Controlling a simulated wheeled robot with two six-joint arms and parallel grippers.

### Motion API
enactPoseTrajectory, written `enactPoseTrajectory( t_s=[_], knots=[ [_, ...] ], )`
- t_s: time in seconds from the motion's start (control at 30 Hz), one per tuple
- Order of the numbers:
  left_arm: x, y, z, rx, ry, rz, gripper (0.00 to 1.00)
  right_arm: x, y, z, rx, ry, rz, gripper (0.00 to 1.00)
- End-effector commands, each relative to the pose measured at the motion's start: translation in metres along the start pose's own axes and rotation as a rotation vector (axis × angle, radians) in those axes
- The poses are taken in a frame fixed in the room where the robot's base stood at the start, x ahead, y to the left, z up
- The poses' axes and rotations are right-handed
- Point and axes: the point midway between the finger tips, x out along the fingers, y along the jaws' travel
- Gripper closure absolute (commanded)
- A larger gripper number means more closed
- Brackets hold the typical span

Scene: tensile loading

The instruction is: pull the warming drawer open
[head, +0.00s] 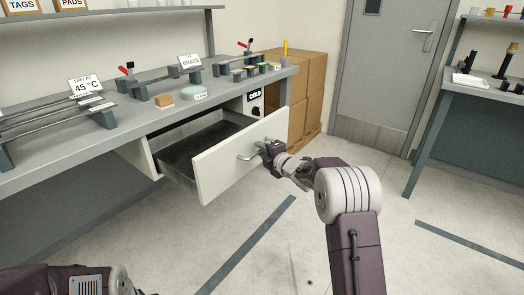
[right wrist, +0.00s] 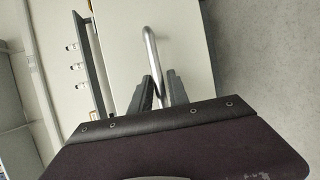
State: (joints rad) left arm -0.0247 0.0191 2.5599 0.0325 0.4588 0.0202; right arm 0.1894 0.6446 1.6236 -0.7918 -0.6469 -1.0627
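The warming drawer (head: 222,168) is pulled well out from under the grey workbench in the head view. Its cream front faces the room, and its dark inside (head: 190,150) looks empty. A silver bar handle (head: 246,157) sits on the front. My right gripper (head: 266,152) is at the handle's right end. In the right wrist view, the two dark fingers (right wrist: 158,92) lie on either side of the handle bar (right wrist: 150,50) and appear closed on it. Part of my left arm shows at the bottom left of the head view; its gripper is out of frame.
Cardboard boxes (head: 305,85) stand right of the drawer. Another bench (head: 470,85) is at far right. The floor before the drawer is clear.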

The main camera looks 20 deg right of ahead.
Motion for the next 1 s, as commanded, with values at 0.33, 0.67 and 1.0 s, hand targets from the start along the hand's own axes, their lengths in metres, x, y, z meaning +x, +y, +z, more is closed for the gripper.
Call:
enactPoseTrajectory(
  t_s=[0.33,0.67,1.0],
  knots=[
    [-0.01,0.0,-0.001,0.0,0.0,0.0,0.64,-0.039,0.003,0.001,0.002,-0.002,-0.001,0.79],
    [-0.02,0.0,-0.002,0.0,0.0,0.0,0.64,-0.087,0.001,0.0,0.0,0.0,-0.001,0.79],
    [-0.019,0.0,-0.002,0.0,0.0,0.0,0.64,-0.091,0.0,0.0,0.0,0.0,0.0,0.79]
  ],
)
